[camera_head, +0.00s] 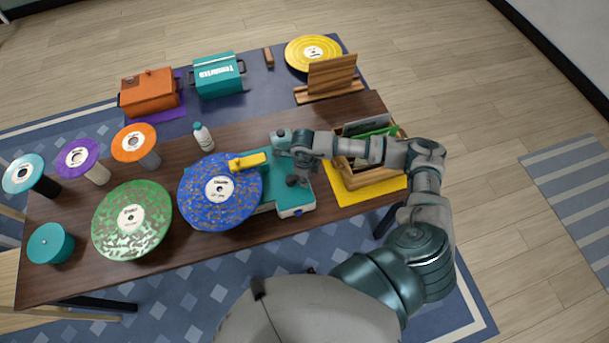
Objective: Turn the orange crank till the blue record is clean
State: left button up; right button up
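The blue record (214,212) lies flat at the left of a teal cleaning machine (290,197) on the table. Pale specks cover much of its blue surface around a white label. A yellow arm (248,161) reaches over its upper right part. My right gripper (288,160) is at the machine's upper side, just right of the yellow arm. I see no orange crank; the gripper and wrist may hide it. The fingertips are small and dark against the machine, so I cannot tell their opening. My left gripper is not in view.
A speckled green record (132,218) lies left. Several discs on stands, a teal drum (50,243) and a white bottle (203,137) share the table (185,252). A wooden crate (350,172) stands on a yellow mat (362,195) beneath my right forearm.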

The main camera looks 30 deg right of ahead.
jog(key=o, duration=0.3)
jog(key=shift+w+a+r, duration=0.1)
jog(key=shift+w+a, duration=0.25)
jog(key=shift+w, duration=0.25)
jog(key=shift+w+a+r, duration=0.1)
jog(key=shift+w+a, duration=0.2)
jog(key=shift+w, duration=0.3)
jog(key=shift+a, duration=0.15)
jog(key=shift+s+a+r, duration=0.15)
jog(key=shift+s+r, duration=0.05)
jog(key=shift+s, duration=0.1)
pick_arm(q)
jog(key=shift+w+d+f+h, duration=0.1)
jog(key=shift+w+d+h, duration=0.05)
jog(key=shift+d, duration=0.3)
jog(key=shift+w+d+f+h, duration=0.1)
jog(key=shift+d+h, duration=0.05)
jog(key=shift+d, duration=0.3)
pick_arm(e)
jog(key=shift+w+a+r, duration=0.1)
jog(key=shift+a+r, duration=0.1)
jog(key=shift+r, duration=2.75)
jog(key=shift+w+a+r, duration=0.1)
jog(key=shift+a+r, duration=0.05)
jog(key=shift+r, duration=2.75)
